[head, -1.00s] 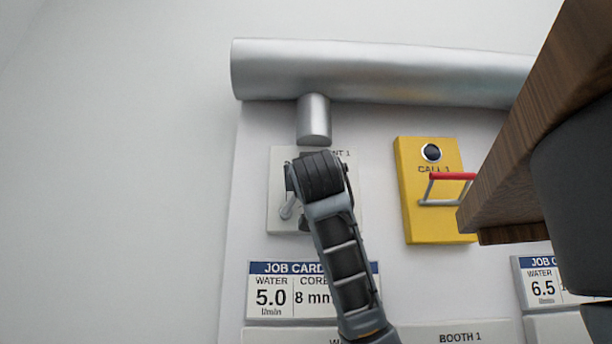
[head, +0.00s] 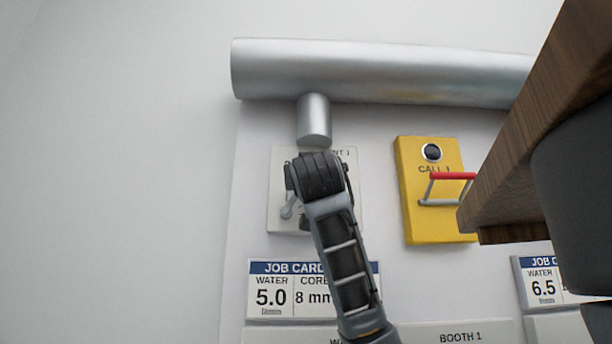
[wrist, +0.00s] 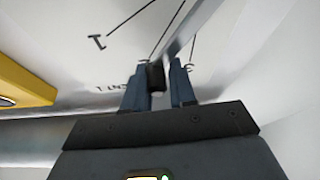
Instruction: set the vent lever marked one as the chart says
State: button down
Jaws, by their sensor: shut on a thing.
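The vent plate (head: 277,168) is a pale panel on the wall below a short pipe stub; my arm covers most of it in the head view. In the wrist view the silver vent lever (wrist: 187,32) ends in a dark knob (wrist: 155,77). My gripper (wrist: 160,68) is shut on the lever's knob end, a finger on each side. The plate (wrist: 75,72) shows upside down there, with thin lines running to the marks 1 and 3. The lever lies nearer the 3 than the 1. A middle mark is hidden behind the fingers.
A yellow call box (head: 425,222) with a red-topped handle (head: 453,176) is right of the vent plate. A job card (head: 270,300) reading water 5.0 is below, partly covered by my arm. A large silver pipe (head: 380,72) runs above. A wooden edge (head: 540,130) juts in at right.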

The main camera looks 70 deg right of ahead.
jog(key=shift+n, duration=0.3)
jog(key=shift+w+a+r+n+t+y+p, duration=0.25)
jog(key=shift+w+n+t+y, duration=0.4)
jog(key=shift+n, duration=0.7)
jog(key=shift+w+a+r+n+t+y+p, duration=0.1)
jog(key=shift+w+a+n+t+y+p, duration=0.2)
jog(key=shift+w+n, duration=0.7)
jog(key=shift+w+a+r+n+t+y+p, duration=0.1)
jog(key=shift+w+a+r+n+t+y, duration=0.3)
jog(key=shift+n, duration=1.25)
jog(key=shift+d+f+t, duration=0.15)
jog(key=shift+f+t, duration=0.05)
jog(key=shift+t, duration=0.05)
jog(key=c, duration=1)
grip_release()
jog(key=shift+c, duration=0.2)
jog(key=b+v, duration=0.2)
jog(key=v, duration=0.5)
jog(key=shift+s+a, duration=0.3)
